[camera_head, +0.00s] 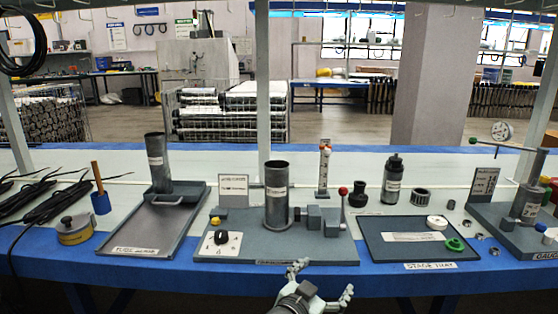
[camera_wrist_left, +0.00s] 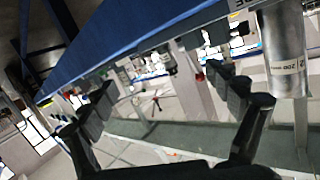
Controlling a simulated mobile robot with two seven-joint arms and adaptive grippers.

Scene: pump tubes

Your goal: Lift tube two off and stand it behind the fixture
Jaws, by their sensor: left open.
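A grey metal tube (camera_head: 277,190) with a white label stands upright on the fixture (camera_head: 335,247), a flat grey base plate at the table's middle. Its label is too small to read, so I cannot confirm it is tube two. A similar tube (camera_head: 157,165) stands at the back of the left tray (camera_head: 125,240). My left gripper (camera_head: 322,282) is in front of the fixture at the table's front edge, open and empty, apart from the tube. In the left wrist view its fingers (camera_wrist_left: 168,98) are spread, and a labelled tube (camera_wrist_left: 287,65) shows at the right, outside them. My right gripper is out of view.
The fixture carries grey blocks and a red-knobbed lever (camera_head: 343,191). Behind it stand a placard (camera_head: 233,187) and a white stand (camera_head: 324,165). A black bottle (camera_head: 393,180) and a parts tray (camera_head: 410,252) are to the right. A grey post (camera_head: 263,90) rises behind the fixture.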

